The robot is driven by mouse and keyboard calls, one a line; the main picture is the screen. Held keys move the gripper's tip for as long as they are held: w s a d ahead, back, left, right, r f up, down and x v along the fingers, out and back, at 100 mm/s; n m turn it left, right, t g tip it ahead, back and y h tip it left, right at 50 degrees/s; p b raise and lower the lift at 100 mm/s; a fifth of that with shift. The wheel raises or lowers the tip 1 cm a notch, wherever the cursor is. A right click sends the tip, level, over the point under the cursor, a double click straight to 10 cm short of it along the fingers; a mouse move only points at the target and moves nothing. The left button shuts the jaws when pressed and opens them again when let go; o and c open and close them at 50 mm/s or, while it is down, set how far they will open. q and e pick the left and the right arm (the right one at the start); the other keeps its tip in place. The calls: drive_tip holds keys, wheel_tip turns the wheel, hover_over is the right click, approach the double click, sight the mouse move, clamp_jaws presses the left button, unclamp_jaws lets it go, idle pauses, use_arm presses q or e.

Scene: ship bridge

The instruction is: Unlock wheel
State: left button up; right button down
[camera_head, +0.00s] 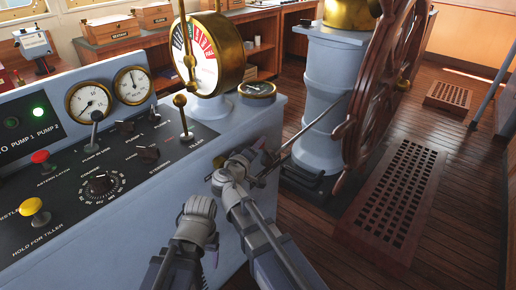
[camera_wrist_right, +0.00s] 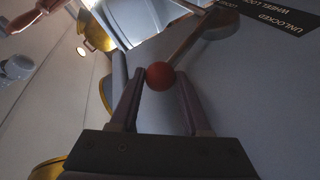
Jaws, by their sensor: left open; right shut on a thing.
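The wheel lock lever shows in the right wrist view as a rod (camera_wrist_right: 189,43) ending in a red ball knob (camera_wrist_right: 160,76). It slants from a round pivot on a grey surface, beside a dark plate (camera_wrist_right: 275,14) lettered "UNLOCKED" and "WHEEL LOCK". My right gripper (camera_wrist_right: 160,78) is shut on the red knob at its fingertips. In the head view my right gripper (camera_head: 268,160) is at the console's right side, and the knob cannot be made out there. My left gripper (camera_head: 198,208) is open, low in front of the console; its fingertips are hard to make out.
The console (camera_head: 110,150) with gauges, knobs and small levers fills the left. The brass telegraph (camera_head: 205,55) rises at its far end. The ship's wheel (camera_head: 380,85) and its blue-grey pedestal (camera_head: 325,85) stand right of my right gripper. A floor grate (camera_head: 400,190) lies at right.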

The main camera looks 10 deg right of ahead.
drive_tip(key=shift+s+f, duration=0.15)
drive_tip(key=c, duration=0.7)
unclamp_jaws()
drive_tip(key=shift+a, duration=0.1)
